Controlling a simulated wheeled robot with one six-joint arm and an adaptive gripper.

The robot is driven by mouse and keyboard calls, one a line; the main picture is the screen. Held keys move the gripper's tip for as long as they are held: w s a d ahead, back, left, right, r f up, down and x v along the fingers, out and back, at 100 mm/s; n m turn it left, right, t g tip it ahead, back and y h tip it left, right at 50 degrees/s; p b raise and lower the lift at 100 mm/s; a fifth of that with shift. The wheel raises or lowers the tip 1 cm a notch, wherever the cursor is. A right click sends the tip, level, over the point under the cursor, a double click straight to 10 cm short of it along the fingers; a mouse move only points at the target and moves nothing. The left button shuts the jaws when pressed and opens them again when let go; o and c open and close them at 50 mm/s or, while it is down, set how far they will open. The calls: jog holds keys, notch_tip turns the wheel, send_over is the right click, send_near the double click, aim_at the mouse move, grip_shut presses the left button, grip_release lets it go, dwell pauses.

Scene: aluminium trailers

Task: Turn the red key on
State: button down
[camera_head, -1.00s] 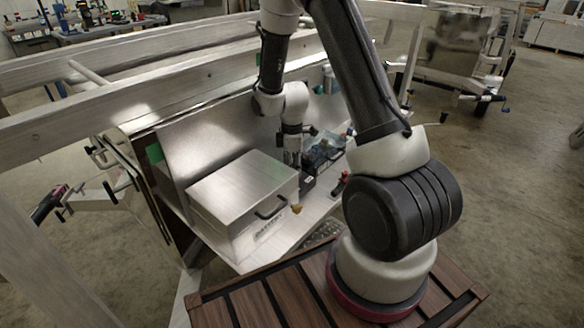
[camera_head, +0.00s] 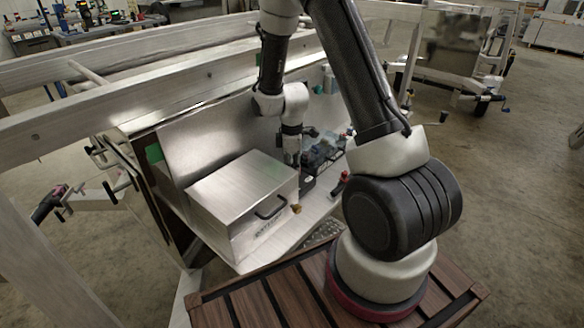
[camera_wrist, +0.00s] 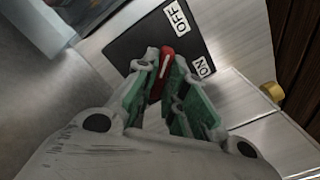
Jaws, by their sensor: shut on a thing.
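A red key (camera_wrist: 166,62) with a white line stands on a black switch plate (camera_wrist: 135,50) in the wrist view. The plate has a white OFF label (camera_wrist: 178,18) at its upper edge and a white ON label (camera_wrist: 205,68) at its right. My gripper (camera_wrist: 162,82) has its green-lined fingers on either side of the key, closed on it. The lower part of the key is hidden between the fingers. In the head view my gripper (camera_head: 291,161) reaches down behind the metal box, and the key is too small or hidden there.
A metal box (camera_head: 235,195) with a black handle (camera_head: 270,208) stands left of my gripper. A metal panel (camera_head: 208,145) rises behind it. A black tray-like holder (camera_head: 325,152) with small items lies to the right. A brass knob (camera_wrist: 272,91) shows at the wrist view's right.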

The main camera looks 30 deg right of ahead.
jog(key=m, duration=0.8)
jog(key=shift+m, duration=0.3)
jog(key=m, duration=0.4)
jog(key=shift+m, duration=2.2)
jog(key=c, duration=1.5)
grip_release()
